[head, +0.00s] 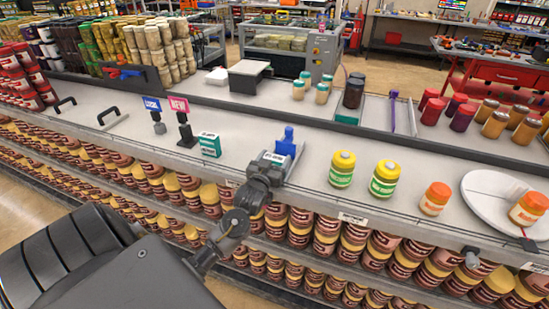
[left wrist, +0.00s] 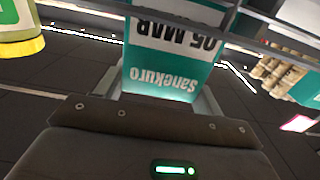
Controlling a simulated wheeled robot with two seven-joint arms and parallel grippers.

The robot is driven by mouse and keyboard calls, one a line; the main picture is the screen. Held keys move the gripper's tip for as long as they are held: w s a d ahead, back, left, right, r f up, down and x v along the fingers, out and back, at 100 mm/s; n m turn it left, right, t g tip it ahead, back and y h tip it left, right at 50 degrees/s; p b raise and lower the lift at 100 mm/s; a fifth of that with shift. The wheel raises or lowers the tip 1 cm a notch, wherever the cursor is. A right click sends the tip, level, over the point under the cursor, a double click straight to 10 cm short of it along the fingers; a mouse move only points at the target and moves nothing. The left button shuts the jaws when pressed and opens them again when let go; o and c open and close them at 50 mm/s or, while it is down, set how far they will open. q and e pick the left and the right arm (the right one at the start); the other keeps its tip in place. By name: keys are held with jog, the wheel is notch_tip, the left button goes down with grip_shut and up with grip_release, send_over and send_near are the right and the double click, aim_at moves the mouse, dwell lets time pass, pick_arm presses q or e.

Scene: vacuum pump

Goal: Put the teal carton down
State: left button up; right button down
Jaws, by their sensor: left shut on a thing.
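My left gripper (head: 272,168) is shut on a teal-and-white carton (left wrist: 172,58), with its fingers on either side of it. The carton's lettered face fills the upper middle of the left wrist view. In the head view only its pale lettered end (head: 274,157) shows clearly, over the grey counter (head: 240,125). I cannot tell whether it touches the counter. My right gripper is not in view.
A blue object (head: 287,141) is right behind the held carton. Yellow-capped green-label jars (head: 342,169) stand to the right, then an orange-capped jar (head: 435,198) and a white plate (head: 483,198). Small signs (head: 181,118) stand left. The counter's front edge is close.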

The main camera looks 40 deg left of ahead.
pick_arm(q)
jog(key=shift+f, duration=0.15)
jog(key=o, duration=1)
jog(key=shift+c, duration=0.2)
jog(key=b+v, duration=0.3)
jog(key=v, duration=0.8)
jog(key=shift+s+d, duration=0.15)
jog(key=shift+s, duration=0.3)
